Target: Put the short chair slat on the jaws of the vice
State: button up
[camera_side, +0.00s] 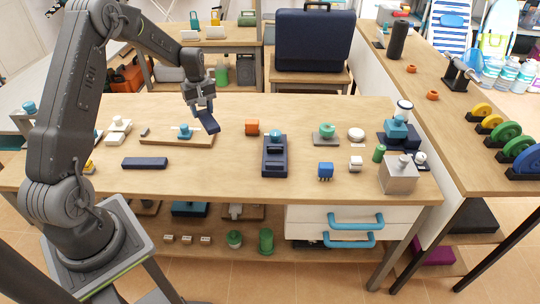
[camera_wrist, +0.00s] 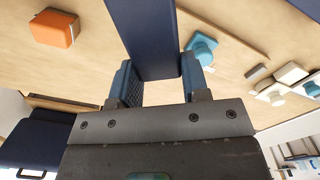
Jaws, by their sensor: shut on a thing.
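My gripper (camera_side: 202,106) is shut on a dark blue slat (camera_side: 209,123) and holds it tilted above the bench. In the wrist view the slat (camera_wrist: 145,38) lies between the two blue finger pads of my gripper (camera_wrist: 158,75) and runs out of the top of the picture. Its far end is hidden there. A similar dark blue slat (camera_side: 145,163) lies flat on the bench, left of my gripper. A dark blue fixture with raised blocks (camera_side: 275,160), which looks like the vice, stands mid-bench, to the right of my gripper.
A wooden board (camera_side: 160,140) with a teal knobbed part (camera_side: 185,132) lies below my gripper. An orange block (camera_side: 252,128) stands between my gripper and the fixture. A blue block (camera_side: 325,171) and a grey metal box (camera_side: 398,176) stand further right. The bench front is mostly clear.

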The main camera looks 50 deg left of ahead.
aim_at(218, 126)
jog(key=d+n, duration=0.3)
jog(key=d+r+n, duration=0.1)
jog(key=d+n, duration=0.2)
jog(key=n, duration=0.1)
jog(key=s+d+r+n, duration=0.1)
jog(key=d+n, duration=0.2)
jog(key=shift+d, duration=0.4)
jog(key=shift+s+d+n, duration=0.1)
jog(key=shift+d+n, duration=0.4)
jog(key=shift+n, duration=0.3)
jog(key=w+d+f, duration=0.2)
jog(key=d, duration=0.1)
jog(key=w+d+f, duration=0.2)
jog(key=d, duration=0.1)
jog(key=w+d+f, duration=0.3)
jog(key=shift+d, duration=0.15)
jog(key=shift+f, duration=2)
jog(key=shift+f, duration=0.15)
jog(key=o, duration=1.1)
jog(key=shift+o, duration=0.2)
